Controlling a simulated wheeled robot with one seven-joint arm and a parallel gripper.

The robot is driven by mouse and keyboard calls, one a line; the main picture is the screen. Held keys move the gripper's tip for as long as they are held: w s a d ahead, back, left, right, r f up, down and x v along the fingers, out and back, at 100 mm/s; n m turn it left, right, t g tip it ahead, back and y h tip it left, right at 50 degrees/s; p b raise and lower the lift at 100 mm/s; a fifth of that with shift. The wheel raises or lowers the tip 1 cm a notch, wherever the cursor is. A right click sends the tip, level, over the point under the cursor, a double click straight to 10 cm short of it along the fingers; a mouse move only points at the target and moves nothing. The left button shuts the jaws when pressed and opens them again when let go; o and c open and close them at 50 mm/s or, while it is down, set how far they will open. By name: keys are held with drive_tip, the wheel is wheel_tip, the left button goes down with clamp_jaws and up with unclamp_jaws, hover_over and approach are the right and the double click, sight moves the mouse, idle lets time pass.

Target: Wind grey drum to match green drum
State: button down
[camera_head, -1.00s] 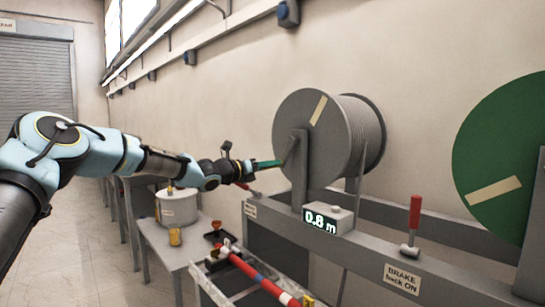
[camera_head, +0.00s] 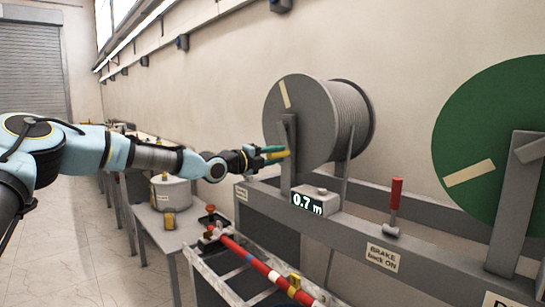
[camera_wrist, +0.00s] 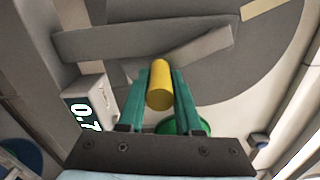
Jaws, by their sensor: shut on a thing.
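The grey drum (camera_head: 308,140) stands on a grey frame, with cable wound on it and a cream mark (camera_head: 284,94) at the upper left of its face. A counter box (camera_head: 314,202) below it reads 0.7 m. My gripper (camera_head: 276,153) has green fingers and is at the drum's lower left. In the wrist view its fingers are closed around a yellow crank handle (camera_wrist: 160,85), with the grey crank arm (camera_wrist: 197,53) behind it. The green drum (camera_head: 478,135) at the right has a cream mark (camera_head: 469,173) tilted at its left side.
A red-handled brake lever (camera_head: 395,205) stands on the frame above a BRAKE back ON label (camera_head: 382,257). A table with a grey pot (camera_head: 171,192) and a striped red pole (camera_head: 255,265) lie below my arm.

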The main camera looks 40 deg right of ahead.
drive_tip(key=shift+s+r+n+p, duration=0.5)
drive_tip(key=shift+s+n, duration=0.3)
drive_tip(key=shift+n, duration=0.25)
drive_tip(key=shift+s+r+n+p, duration=0.35)
drive_tip(key=shift+s+r+n, duration=0.15)
drive_tip(key=shift+s+n, duration=0.4)
drive_tip(key=shift+w+n, duration=0.15)
drive_tip(key=shift+n, duration=0.1)
drive_tip(key=c, duration=0.6)
unclamp_jaws()
drive_tip(key=shift+a, duration=0.1)
drive_tip(key=a+b, duration=0.3)
drive_tip(key=a, duration=0.7)
drive_tip(key=shift+w+a+b, duration=0.3)
drive_tip(key=shift+w+a, duration=0.05)
drive_tip(key=shift+a, duration=0.05)
